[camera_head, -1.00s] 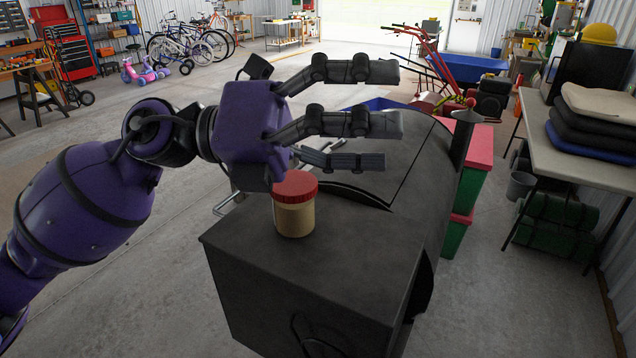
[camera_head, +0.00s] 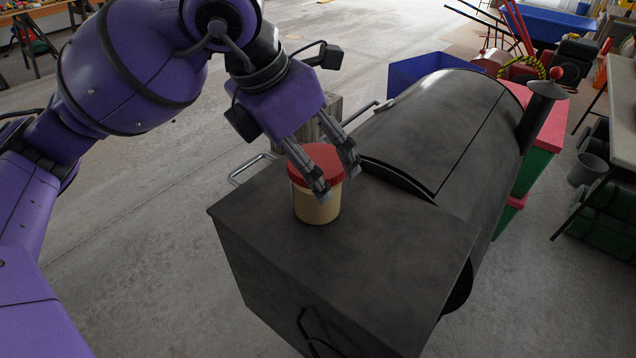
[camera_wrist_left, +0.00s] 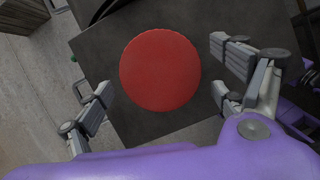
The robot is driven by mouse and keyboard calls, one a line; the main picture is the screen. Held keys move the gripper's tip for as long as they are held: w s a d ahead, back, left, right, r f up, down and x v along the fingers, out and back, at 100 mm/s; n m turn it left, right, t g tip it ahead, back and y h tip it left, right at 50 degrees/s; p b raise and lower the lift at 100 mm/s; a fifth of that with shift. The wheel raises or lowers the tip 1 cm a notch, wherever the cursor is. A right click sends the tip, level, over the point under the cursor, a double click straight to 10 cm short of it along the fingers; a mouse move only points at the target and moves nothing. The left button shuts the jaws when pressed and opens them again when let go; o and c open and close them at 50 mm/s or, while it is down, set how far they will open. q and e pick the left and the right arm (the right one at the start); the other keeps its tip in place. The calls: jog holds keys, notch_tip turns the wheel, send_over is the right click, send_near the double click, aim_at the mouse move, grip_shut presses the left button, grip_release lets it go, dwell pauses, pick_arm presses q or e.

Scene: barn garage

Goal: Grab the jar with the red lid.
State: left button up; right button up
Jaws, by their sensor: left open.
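The jar (camera_head: 317,205) has a red lid and a tan body, and stands upright on the flat top of the black smoker's box (camera_head: 390,250). My left gripper (camera_head: 336,190) points down at the jar from above and behind, with its fingers spread by the lid. In the left wrist view the red lid (camera_wrist_left: 160,70) lies between the open fingers, with one finger at left and two at right, and gaps show on both sides. The fingers hide part of the lid and jar in the head view. My right gripper is not in view.
The smoker's rounded barrel (camera_head: 440,130) rises right of the jar, with a chimney (camera_head: 540,115) at its far end. A metal handle (camera_head: 252,167) sticks out at the box's left edge. Red and green bins (camera_head: 535,160) stand behind the barrel. The box top around the jar is clear.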

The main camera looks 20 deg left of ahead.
pick_arm(q)
jog(key=x, duration=0.3)
jog(key=shift+f, duration=0.1)
jog(key=shift+w, duration=0.1)
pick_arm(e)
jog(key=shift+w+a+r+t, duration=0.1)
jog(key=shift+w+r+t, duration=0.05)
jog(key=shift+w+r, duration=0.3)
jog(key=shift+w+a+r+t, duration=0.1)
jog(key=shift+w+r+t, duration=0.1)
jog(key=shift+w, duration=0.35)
pick_arm(q)
jog(key=shift+c, duration=0.3)
jog(key=c, duration=1.1)
jog(key=shift+c, duration=1.4)
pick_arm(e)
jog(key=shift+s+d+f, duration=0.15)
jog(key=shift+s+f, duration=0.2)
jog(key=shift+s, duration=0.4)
